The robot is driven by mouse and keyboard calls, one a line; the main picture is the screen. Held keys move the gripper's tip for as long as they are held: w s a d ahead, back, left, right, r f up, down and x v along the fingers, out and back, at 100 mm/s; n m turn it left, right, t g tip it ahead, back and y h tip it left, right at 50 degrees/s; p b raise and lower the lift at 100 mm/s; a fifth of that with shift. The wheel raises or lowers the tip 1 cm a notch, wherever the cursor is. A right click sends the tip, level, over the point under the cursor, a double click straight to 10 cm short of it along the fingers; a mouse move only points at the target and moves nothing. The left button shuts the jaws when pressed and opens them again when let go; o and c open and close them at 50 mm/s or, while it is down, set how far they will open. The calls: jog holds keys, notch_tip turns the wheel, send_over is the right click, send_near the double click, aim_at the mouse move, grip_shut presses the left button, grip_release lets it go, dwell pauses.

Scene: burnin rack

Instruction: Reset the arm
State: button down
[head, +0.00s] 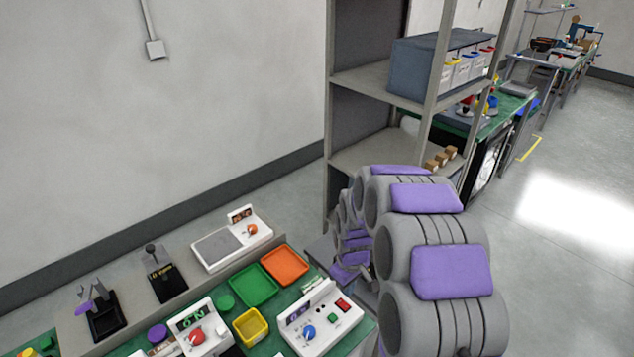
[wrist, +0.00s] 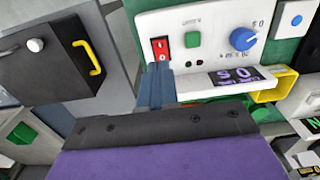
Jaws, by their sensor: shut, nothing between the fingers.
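My arm (head: 440,265), with grey links and purple pads, stands at the right of the bench in the head view. My gripper (wrist: 157,86) shows in the wrist view with its blue-grey fingers together and nothing between them. The fingertips appear just below the red switch (wrist: 160,47) of a white control box (wrist: 215,70). I cannot tell whether they touch it. The box also has a green button (wrist: 192,40) and a blue knob (wrist: 243,39). The same box (head: 318,322) stands at the bench's front right in the head view. There the fingertips cannot be made out.
A yellow bin (head: 250,327), green tray (head: 254,286) and orange tray (head: 285,265) lie near the box. A second white unit (head: 200,330) stands left. A tall shelf (head: 375,82) rises behind my arm. A black box with a yellow handle (wrist: 88,58) is at left in the wrist view. Open floor lies right.

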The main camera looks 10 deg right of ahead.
jog(key=s+r+m, duration=0.2)
jog(key=s+r, duration=0.6)
jog(key=r, duration=0.2)
jog(key=s+r+m+g, duration=0.1)
jog(key=s+r, duration=0.4)
jog(key=s, duration=0.8)
jog(key=s+r+m, duration=0.4)
jog(key=s+r, duration=0.1)
jog(key=s, duration=0.8)
jog(key=shift+s+g, duration=0.15)
jog(key=shift+g, duration=0.25)
